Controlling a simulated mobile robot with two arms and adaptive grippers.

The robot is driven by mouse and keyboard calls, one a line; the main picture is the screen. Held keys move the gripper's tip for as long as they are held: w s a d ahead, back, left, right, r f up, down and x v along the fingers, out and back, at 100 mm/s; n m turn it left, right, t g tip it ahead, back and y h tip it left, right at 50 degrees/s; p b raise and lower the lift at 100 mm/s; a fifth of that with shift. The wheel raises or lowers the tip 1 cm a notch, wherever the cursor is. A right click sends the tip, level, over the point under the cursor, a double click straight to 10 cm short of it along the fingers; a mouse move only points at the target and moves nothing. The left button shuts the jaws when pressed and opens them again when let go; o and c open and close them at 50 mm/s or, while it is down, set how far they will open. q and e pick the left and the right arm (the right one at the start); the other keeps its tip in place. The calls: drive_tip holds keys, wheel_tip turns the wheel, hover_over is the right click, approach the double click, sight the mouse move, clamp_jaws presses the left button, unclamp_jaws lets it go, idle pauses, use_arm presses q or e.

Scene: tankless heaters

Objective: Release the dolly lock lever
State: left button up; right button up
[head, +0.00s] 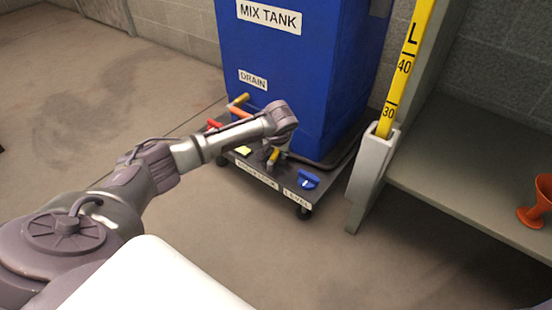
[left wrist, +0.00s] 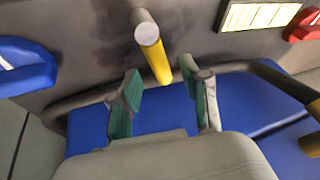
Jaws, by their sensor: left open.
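A dark dolly (head: 328,180) carries the blue tank marked MIX TANK (head: 290,80). A lever with a yellow shaft and pale round end (left wrist: 155,52) stands up from the dolly in the left wrist view; its yellow part also shows in the head view (head: 275,156). My left gripper (left wrist: 161,82) is open, its green-padded fingers on either side of the lever's line. The lever lies just beyond the fingertips; I cannot tell if they touch. My arm partly hides the lever in the head view. My right gripper is out of view.
A blue handle (head: 308,180) sits on the dolly's near corner, and a red handle (head: 214,124) at its left.

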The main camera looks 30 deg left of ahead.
use_arm(q)
drive_tip(key=shift+b+x, duration=0.3)
drive_tip(key=shift+x, duration=0.6)
clamp_jaws()
